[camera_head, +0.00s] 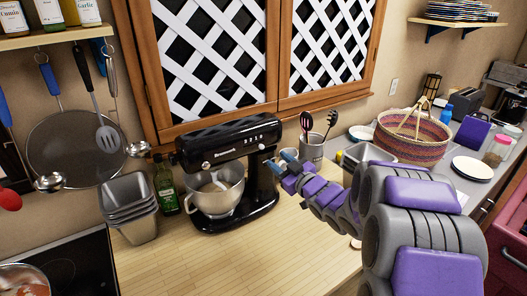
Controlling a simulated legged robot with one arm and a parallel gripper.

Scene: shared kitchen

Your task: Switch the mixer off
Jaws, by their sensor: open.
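The black stand mixer (228,150) stands upright on the wooden counter, left of the middle of the view. Its metal bowl (216,192) sits under the head, with a pale beater inside. Small marks show on the front of the head, but I cannot tell which is the switch or whether the mixer runs. My gripper (280,163) is just right of the mixer, close to the right end of its head. It is open and small in view, with nothing seen between the fingers. I cannot tell whether it touches the mixer.
A green bottle (166,188) and stacked metal tins (130,205) stand left of the mixer. A utensil holder (312,149) stands behind my arm, and a woven basket (412,138) is further right. The wooden counter (235,262) is clear in front of the mixer.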

